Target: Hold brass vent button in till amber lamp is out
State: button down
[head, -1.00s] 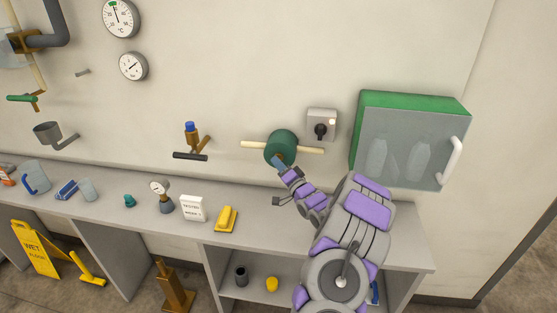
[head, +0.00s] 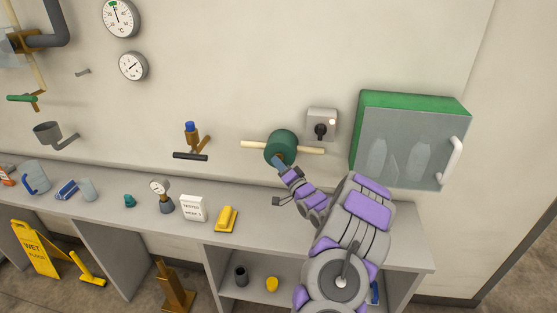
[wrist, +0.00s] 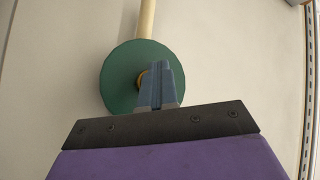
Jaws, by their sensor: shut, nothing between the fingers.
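The green round housing (head: 283,146) sits on a cream pipe on the wall; it fills the upper middle of the wrist view (wrist: 115,80). A brass ring or button edge (wrist: 141,77) shows at its centre, mostly hidden behind my fingers. My gripper (wrist: 161,68) is shut with nothing between its fingers, and its tips are at the brass centre. It also reaches the front of the housing in the head view (head: 276,160). I cannot tell how far in the button is. A small pale lamp (head: 332,122) looks bright on the grey switch box; its amber colour is not clear.
The switch box (head: 314,117) with a black knob is just right of the housing. A green cabinet (head: 410,97) with a clear door stands further right, close to my arm. A counter (head: 105,190) with several small items runs below.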

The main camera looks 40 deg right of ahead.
jog(key=shift+s, duration=0.15)
jog(key=shift+s+a+f, duration=0.15)
jog(key=shift+s+a, duration=0.35)
jog(key=shift+s, duration=0.15)
jog(key=s+a, duration=0.3)
jog(key=shift+s+a+b, duration=0.15)
jog(key=shift+a+b, duration=0.15)
jog(key=shift+a, duration=0.1)
dwell(0.3)
dwell(0.5)
